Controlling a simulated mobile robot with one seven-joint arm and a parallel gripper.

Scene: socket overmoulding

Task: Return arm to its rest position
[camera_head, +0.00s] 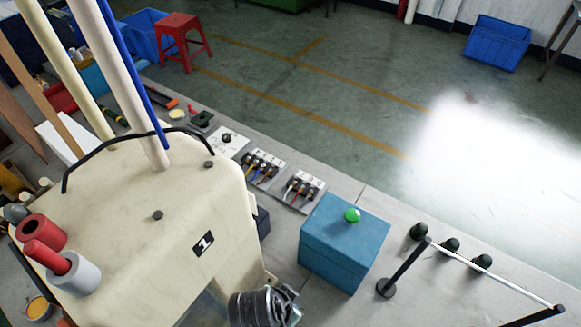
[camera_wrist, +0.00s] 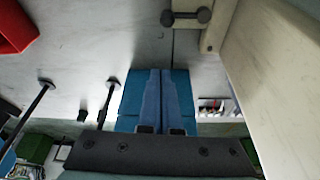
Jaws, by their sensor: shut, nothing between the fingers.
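My gripper (camera_wrist: 160,78) shows in the wrist view. Its two fingers lie close together with nothing held between them, in front of a blue box (camera_wrist: 130,97). In the head view, a dark grey part of my arm shows at the bottom edge, right of the cream machine (camera_head: 190,215); the fingers cannot be made out there. The blue box (camera_head: 342,243) with a green button (camera_head: 352,215) on top stands on the bench, up and right of that arm part, apparently apart from it.
Small wired socket parts (camera_head: 263,168) lie on white plates behind the machine. A black-post rail (camera_head: 405,265) and several dark knobs (camera_head: 450,245) stand right of the box. A red stool (camera_head: 183,40) and blue crates (camera_head: 497,43) are on the floor beyond.

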